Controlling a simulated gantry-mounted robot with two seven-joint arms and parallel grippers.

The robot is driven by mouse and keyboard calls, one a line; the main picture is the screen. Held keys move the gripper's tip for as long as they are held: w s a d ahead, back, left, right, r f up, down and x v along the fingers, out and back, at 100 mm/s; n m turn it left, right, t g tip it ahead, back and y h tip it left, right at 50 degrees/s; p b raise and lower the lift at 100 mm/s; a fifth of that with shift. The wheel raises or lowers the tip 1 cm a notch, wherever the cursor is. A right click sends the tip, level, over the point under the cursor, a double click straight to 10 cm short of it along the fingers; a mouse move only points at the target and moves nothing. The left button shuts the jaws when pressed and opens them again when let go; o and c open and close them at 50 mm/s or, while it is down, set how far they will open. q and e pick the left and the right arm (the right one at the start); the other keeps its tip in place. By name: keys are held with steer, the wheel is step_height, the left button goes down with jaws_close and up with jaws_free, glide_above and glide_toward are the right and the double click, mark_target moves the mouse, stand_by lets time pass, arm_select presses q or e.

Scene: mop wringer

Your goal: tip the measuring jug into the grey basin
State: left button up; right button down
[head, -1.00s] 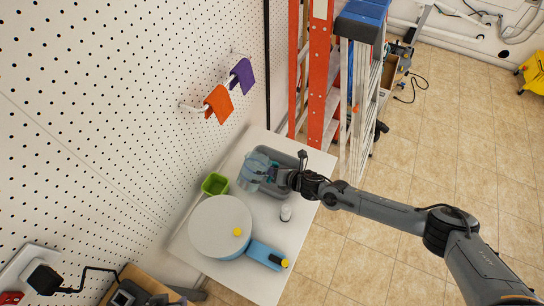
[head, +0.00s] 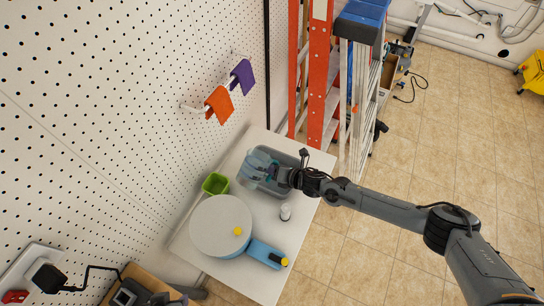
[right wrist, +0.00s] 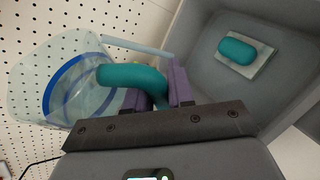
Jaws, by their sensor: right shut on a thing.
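The measuring jug (head: 255,163) is clear with a bluish tint. It is tilted over the left part of the grey basin (head: 291,158). In the right wrist view the jug (right wrist: 62,88) shows a blue band and a teal handle (right wrist: 135,76). My right gripper (head: 279,175) is shut on that handle, and its purple fingers (right wrist: 163,85) show on both sides of it. The basin (right wrist: 200,60) lies to the right in the wrist view. I cannot tell whether liquid is leaving the jug. My left gripper is out of view.
A pegboard wall borders the table's left.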

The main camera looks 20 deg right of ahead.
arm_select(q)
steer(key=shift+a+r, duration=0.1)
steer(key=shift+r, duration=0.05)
arm_select(e)
steer(key=shift+w+r, duration=0.1)
steer(key=shift+r, duration=0.15)
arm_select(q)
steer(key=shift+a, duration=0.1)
arm_select(e)
steer(key=shift+a, duration=0.15)
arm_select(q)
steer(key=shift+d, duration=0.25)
arm_select(e)
steer(key=shift+m+y, duration=0.3)
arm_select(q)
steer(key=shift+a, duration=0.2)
arm_select(e)
steer(key=shift+s+a+r+m+y, duration=0.1)
steer(key=shift+s+a+m+y, duration=0.15)
steer(key=shift+s+m+y, duration=0.05)
stand_by(0.5)
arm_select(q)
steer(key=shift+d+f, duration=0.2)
arm_select(e)
steer(key=shift+f+g, duration=0.25)
steer(key=shift+g, duration=0.05)
